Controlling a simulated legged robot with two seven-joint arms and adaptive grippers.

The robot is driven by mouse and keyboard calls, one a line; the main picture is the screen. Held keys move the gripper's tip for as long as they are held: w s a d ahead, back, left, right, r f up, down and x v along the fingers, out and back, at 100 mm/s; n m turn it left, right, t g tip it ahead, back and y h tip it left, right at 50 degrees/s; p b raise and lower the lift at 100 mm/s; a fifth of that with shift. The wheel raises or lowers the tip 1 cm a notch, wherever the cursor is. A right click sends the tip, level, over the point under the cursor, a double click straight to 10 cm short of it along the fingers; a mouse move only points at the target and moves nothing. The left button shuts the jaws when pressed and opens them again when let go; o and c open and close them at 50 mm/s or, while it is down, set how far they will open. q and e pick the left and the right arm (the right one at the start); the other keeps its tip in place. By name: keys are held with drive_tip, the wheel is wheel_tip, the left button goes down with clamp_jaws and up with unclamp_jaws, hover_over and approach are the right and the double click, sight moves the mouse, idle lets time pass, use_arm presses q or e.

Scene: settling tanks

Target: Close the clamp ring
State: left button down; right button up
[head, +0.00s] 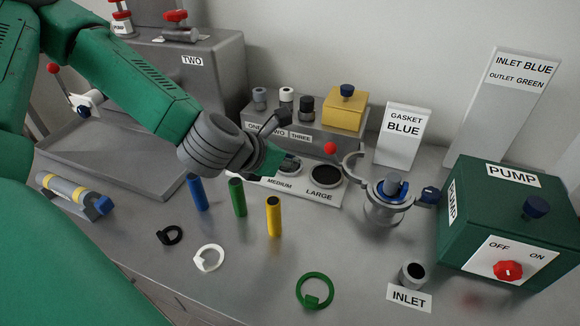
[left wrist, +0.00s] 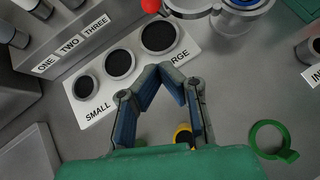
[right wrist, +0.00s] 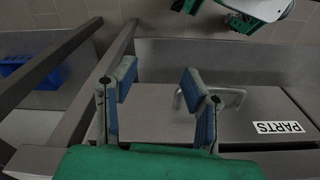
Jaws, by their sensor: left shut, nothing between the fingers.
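The clamp ring (head: 352,166) is a grey hinged ring on the clear-walled fitting right of centre, with one half swung out to the left and open. Blue pieces stand inside the fitting. My left gripper (head: 282,120) is shut and empty, to the left of the knob, above the gasket board. The left wrist view cuts off the red knob (left wrist: 151,5) at its top edge. My right gripper (right wrist: 158,84) is open and empty, away from the clamp.
Blue, green and yellow cylinders (head: 274,216) stand in front of the gasket board (head: 330,196). Black, white and green rings (head: 314,291) lie on the bench. The green pump box (head: 510,215) stands at right. A PARTS drawer (right wrist: 250,115) lies below my right gripper.

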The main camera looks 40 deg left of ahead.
use_arm(q)
drive_tip(key=b+x, duration=0.6)
drive_tip(key=x, duration=0.3)
drive_tip(key=shift+f, duration=0.2)
drive_tip(key=w, duration=0.1)
drive_tip(key=w+r, duration=0.1)
drive_tip(key=w, duration=0.1)
drive_tip(key=shift+w+r, duration=0.1)
drive_tip(key=shift+w, duration=0.15)
drive_tip(key=shift+w+a, duration=0.1)
drive_tip(key=shift+w+d, duration=0.1)
drive_tip(key=shift+d, duration=0.15)
